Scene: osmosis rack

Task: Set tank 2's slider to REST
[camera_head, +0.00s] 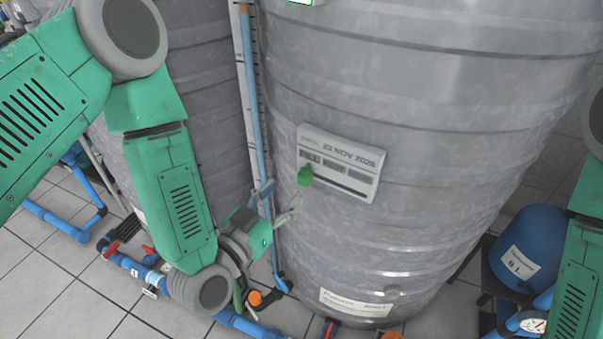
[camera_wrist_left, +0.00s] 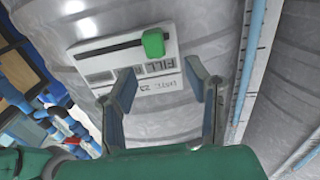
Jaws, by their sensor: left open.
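A pale slider panel (camera_head: 350,168) is mounted on the large grey tank (camera_head: 430,120). Its green slider knob (camera_head: 305,175) sits at the left end of the slot. In the left wrist view the panel (camera_wrist_left: 105,60) looks turned over, with the knob (camera_wrist_left: 153,43) at the right end of the dark slot, near the word FILL. The REST label cannot be made out. My left gripper (camera_head: 280,199) is open and empty, below and left of the knob. In the wrist view its fingers (camera_wrist_left: 160,82) are spread apart, with the knob beyond them, not between them. My right gripper is out of view.
A blue vertical pipe (camera_head: 255,110) and a ruled strip (camera_wrist_left: 250,70) run beside the tank, close to my left gripper. Blue floor pipes (camera_head: 130,265) with red handles lie below left. A blue vessel (camera_head: 530,245) stands at the right.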

